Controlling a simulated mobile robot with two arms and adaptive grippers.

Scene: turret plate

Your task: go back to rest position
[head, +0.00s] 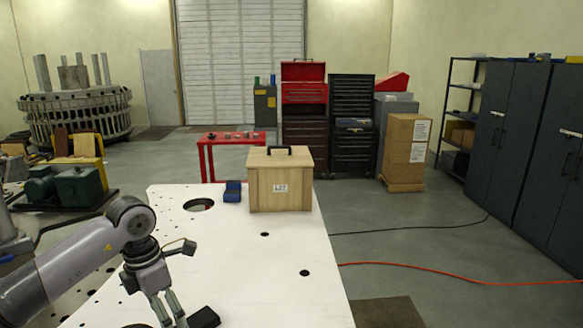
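My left arm reaches in from the left over the white table plate (285,262). My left gripper (173,316) points down near the bottom edge of the view. Its two fingers stand a little apart and I see nothing between them; the tips are close to the picture's edge. A black object (205,318) lies just right of the fingers, and I cannot tell what it is. My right gripper is not in view.
A wooden box with a black handle (281,187) and a small blue bin (233,191) stand at the plate's far end, beside a round hole (199,205). The plate's middle is clear. An orange cable (440,276) lies on the floor to the right.

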